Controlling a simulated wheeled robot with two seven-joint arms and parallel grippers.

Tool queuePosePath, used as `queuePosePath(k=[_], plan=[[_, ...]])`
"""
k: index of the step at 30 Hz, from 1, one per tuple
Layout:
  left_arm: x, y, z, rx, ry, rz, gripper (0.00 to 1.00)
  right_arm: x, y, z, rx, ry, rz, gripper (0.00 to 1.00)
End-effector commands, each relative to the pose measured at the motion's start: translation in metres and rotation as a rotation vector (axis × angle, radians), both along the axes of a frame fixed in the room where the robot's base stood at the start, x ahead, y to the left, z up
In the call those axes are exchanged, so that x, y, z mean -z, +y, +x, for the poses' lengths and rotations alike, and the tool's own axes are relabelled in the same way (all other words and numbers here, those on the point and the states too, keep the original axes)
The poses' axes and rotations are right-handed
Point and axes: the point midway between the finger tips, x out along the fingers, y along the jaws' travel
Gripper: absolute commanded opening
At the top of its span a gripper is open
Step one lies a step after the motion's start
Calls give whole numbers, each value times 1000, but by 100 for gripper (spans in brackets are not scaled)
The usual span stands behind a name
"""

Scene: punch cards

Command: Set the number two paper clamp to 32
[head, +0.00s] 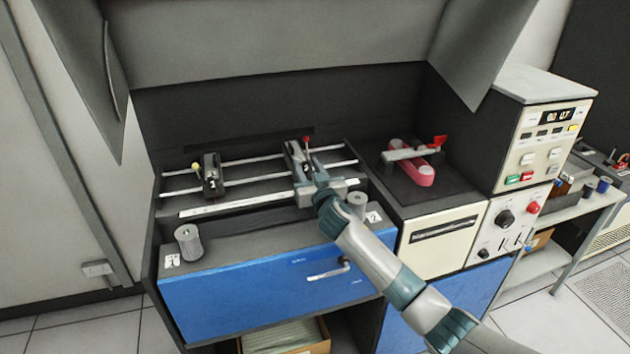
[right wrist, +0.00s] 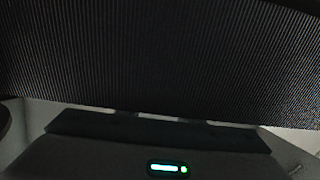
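The number two paper clamp (head: 295,154) is a dark block with a red-tipped lever (head: 306,143), on the right part of the rails. The other clamp (head: 210,178), with a yellow-tipped lever, sits further left. A pale scale strip (head: 235,203) runs along the front; its numbers are too small to read. My right gripper (head: 313,175) is at the front right side of the number two clamp and overlaps it in the head view. Its fingers are too small to tell open from shut, or whether they touch the clamp. My left gripper is not in view.
Grey ribbed rollers marked 1 (head: 188,243) and 2 (head: 357,203) stand on the front ledge. A raised grey cover (head: 280,45) hangs above. Right are a pink part (head: 414,174) and a control panel (head: 530,150). The right wrist view shows a dark ribbed surface (right wrist: 160,60) close up.

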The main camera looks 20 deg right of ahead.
Motion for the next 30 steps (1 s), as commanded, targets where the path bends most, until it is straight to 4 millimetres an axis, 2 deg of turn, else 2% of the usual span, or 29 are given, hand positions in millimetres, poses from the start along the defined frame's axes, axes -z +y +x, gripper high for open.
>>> queuePosePath(k=[5,11,30], plan=[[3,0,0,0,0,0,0,1,0,-9,0,-1,0,33],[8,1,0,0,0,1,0,2,-1,-30,-1,0,-1,33],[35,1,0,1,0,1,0,4,-4,-134,-1,1,1,33]])
